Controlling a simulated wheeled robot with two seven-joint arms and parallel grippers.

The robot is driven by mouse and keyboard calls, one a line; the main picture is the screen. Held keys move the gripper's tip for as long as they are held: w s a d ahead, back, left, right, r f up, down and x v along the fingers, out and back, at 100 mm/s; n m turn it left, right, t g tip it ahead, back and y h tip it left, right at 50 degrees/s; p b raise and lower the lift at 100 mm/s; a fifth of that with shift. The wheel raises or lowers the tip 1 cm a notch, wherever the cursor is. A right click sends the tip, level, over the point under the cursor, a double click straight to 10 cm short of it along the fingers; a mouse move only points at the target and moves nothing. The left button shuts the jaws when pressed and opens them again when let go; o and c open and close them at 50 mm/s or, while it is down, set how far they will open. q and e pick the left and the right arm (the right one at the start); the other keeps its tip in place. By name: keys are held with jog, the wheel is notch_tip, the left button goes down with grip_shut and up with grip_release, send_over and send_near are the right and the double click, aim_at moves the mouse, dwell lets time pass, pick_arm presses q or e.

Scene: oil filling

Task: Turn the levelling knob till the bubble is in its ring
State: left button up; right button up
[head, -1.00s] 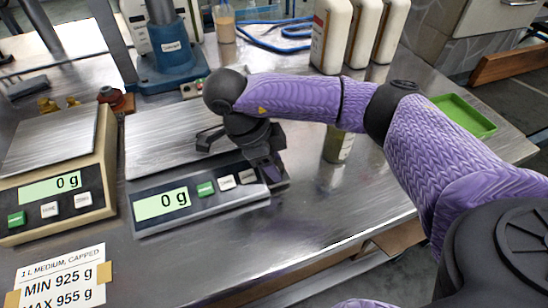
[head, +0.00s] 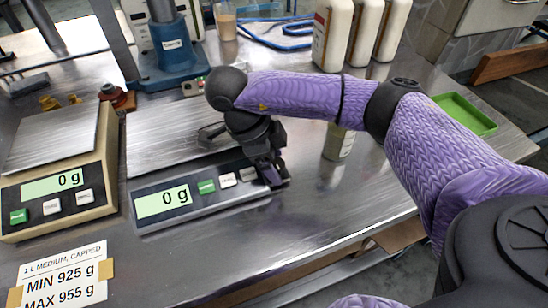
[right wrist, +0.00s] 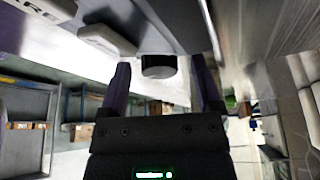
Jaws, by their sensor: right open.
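The right-hand scale (head: 165,203) reads 0 g on its green display. My right gripper (head: 273,178) is at this scale's front right corner, pointing down. In the right wrist view its two fingers (right wrist: 160,80) are open, one on each side of a short black knob (right wrist: 158,66) under the scale's edge. Gaps show between the knob and both fingers, so it is not gripped. In the head view the knob is hidden by the gripper. The bubble and its ring cannot be made out in either view. My left gripper is not in view.
A second scale (head: 92,205), also at 0 g, stands at the left. A blue-based stand (head: 170,70) is behind. White bottles (head: 333,35) and a green tray (head: 465,115) are farther off. The front bench is mostly clear.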

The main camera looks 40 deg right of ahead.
jog(key=p+v, duration=0.4)
jog(key=v, duration=0.6)
jog(key=shift+p, duration=0.3)
jog(key=shift+s, duration=0.1)
jog(key=shift+f, duration=0.1)
